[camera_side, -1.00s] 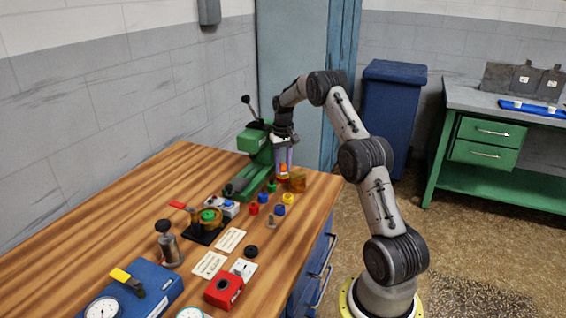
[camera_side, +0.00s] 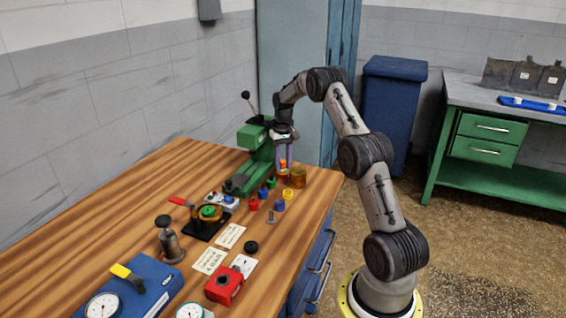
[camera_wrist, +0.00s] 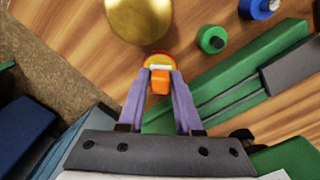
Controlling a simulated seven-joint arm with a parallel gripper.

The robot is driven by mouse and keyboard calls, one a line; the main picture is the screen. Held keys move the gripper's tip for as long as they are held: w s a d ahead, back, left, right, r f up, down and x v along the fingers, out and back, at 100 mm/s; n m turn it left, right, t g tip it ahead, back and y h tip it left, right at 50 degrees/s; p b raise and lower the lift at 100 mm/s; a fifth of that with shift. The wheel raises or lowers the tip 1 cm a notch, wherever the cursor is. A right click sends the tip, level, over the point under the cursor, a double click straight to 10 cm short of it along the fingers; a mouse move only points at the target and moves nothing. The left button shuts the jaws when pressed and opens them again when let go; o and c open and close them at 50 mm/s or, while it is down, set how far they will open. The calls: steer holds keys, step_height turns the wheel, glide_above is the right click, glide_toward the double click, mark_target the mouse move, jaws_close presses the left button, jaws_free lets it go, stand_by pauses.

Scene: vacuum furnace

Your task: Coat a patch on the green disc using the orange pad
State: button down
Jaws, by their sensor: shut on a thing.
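The orange pad (camera_side: 283,163) is a small block between my fingertips; it also shows in the wrist view (camera_wrist: 160,83). My gripper (camera_wrist: 160,75) is shut on it, with its purple fingers pointing down at the far end of the bench. Just beneath the pad is a round red-and-yellow piece (camera_wrist: 157,61); I cannot tell whether the two touch. The green disc (camera_side: 209,213) sits in a brass-coloured ring on a black base, left of and nearer than my gripper in the side view. It does not show in the wrist view.
An amber jar (camera_side: 298,177) stands close beside my gripper. A green press (camera_side: 257,140) is on its other side. Several coloured pots, including a green one (camera_wrist: 212,40), stand nearby. A red-handled part is by the disc. Bare wood lies along the bench's left.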

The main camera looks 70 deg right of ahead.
mark_target(283, 161)
steer(key=shift+f, duration=0.45)
stand_by(0.7)
steer(key=shift+r, duration=3.55)
steer(key=shift+r, duration=0.2)
step_height(283, 161, up, 11)
steer(key=w+a+n, duration=0.2)
steer(key=w+a, duration=0.1)
steer(key=a, duration=0.7)
steer(key=w+a+n, duration=0.3)
steer(key=w+a, duration=0.1)
steer(key=a, duration=0.7)
steer(key=s+a+n, duration=0.3)
steer(key=a+n, duration=0.1)
steer(key=a, duration=1.4)
steer(key=f, duration=1.5)
steer(key=shift+s+a+f, duration=0.1)
steer(key=shift+a+f, duration=0.15)
steer(key=shift+f, duration=0.05)
